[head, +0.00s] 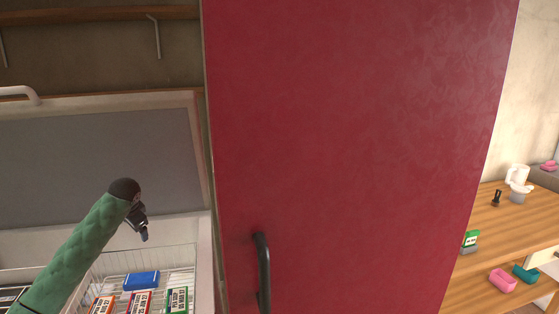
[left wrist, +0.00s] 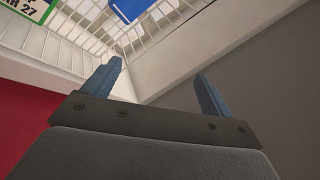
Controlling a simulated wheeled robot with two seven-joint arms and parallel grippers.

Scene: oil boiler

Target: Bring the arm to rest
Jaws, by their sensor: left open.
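My left arm, in a green sleeve, comes in from the lower left of the head view. Its gripper (head: 143,235) hangs above a white wire basket. In the left wrist view the left gripper (left wrist: 160,85) shows two blue-grey fingers spread apart with nothing between them. Beyond the fingers are the white wall and wire grid of the basket area, with part of a blue box (left wrist: 130,8) at the top edge. My right gripper is in neither view.
The wire basket (head: 192,256) holds a blue box (head: 141,280) and several labelled boxes. A large red door (head: 350,130) with a dark handle (head: 263,270) fills the middle. At the right, a wooden table (head: 505,230) carries a white machine, a green box and small trays.

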